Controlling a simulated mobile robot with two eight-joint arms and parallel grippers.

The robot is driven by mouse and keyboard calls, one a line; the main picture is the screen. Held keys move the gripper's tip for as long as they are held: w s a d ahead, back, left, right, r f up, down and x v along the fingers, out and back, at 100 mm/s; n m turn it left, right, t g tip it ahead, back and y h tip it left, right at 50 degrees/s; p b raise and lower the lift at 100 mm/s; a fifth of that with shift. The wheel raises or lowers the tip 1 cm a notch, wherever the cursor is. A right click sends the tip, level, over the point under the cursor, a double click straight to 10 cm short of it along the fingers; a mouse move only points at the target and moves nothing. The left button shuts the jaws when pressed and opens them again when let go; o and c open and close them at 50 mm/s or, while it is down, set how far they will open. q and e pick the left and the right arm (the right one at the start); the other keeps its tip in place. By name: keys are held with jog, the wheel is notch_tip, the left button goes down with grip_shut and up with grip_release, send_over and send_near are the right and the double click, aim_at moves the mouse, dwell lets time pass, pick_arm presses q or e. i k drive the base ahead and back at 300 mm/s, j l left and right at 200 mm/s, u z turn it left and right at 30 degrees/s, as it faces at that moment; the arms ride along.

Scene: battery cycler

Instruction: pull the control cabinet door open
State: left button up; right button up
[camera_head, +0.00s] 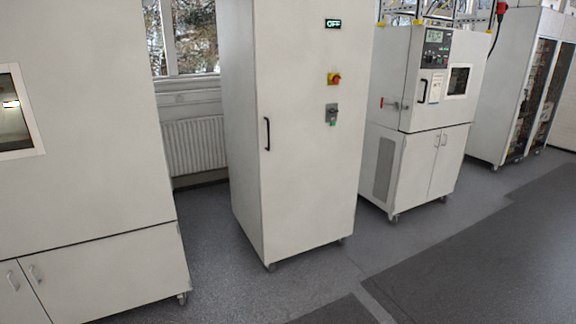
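The tall, light grey control cabinet (299,192) stands in the middle of the head view. Its front door looks shut. A black vertical bar handle (267,134) sits near the door's left edge. Neither of my grippers shows in this view.
A large cabinet (85,150) with a window stands close on the left. A test chamber (426,100) with a control panel stands right of the control cabinet. A radiator (195,146) is behind. Grey floor (300,285) in front is clear.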

aim_at(308, 168)
jog(key=i+u, duration=0.15)
jog(key=i, duration=0.35)
jog(key=i+l+u, duration=0.15)
jog(key=i, duration=0.35)
jog(key=i+l+u, duration=0.15)
jog(key=i, duration=0.35)
